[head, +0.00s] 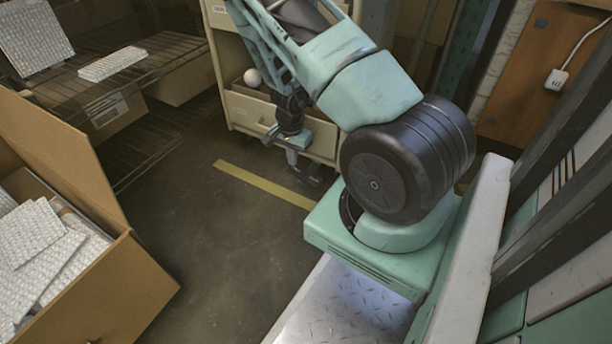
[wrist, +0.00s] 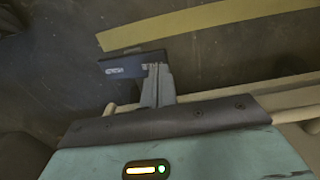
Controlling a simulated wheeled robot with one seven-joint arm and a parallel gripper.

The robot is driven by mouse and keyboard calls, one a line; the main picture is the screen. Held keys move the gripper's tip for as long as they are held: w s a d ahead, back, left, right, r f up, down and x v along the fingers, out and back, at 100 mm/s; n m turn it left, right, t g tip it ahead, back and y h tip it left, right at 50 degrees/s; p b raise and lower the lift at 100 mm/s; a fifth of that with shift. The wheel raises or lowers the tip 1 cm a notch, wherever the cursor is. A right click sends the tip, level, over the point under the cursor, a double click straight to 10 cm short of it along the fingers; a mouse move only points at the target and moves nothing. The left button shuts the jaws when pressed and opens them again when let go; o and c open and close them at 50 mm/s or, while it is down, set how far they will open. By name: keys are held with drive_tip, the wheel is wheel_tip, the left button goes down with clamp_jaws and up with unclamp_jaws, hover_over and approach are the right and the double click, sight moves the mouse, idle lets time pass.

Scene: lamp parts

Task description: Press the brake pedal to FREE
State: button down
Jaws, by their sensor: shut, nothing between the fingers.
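A dark pedal-like plate with a small pale marking (wrist: 125,65) shows in the wrist view, just left of and beyond my fingertips. I take it for the brake pedal; its lettering is too small to read. My gripper (wrist: 157,72) is shut and empty, with its fingertips close to the plate's right part. I cannot tell whether they touch. In the head view my gripper (head: 292,160) points down, low in front of the cream drawer cart (head: 315,135). A dark piece (head: 312,181) low beside the gripper may be the pedal; my arm hides part of that area.
A yellow floor stripe (head: 262,186) runs near the gripper. An open cardboard box (head: 150,275) with wrapped white pieces stands at the left. A wire shelf (head: 150,65) is behind it. A white ball (head: 252,77) rests in the cart. The floor between box and cart is clear.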

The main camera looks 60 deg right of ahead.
drive_tip(key=shift+f+b, duration=1.25)
drive_tip(key=shift+f, duration=0.1)
drive_tip(key=shift+r, duration=0.1)
wheel_tip(320, 180, up, 8)
drive_tip(key=p, duration=0.7)
idle(0.5)
idle(0.4)
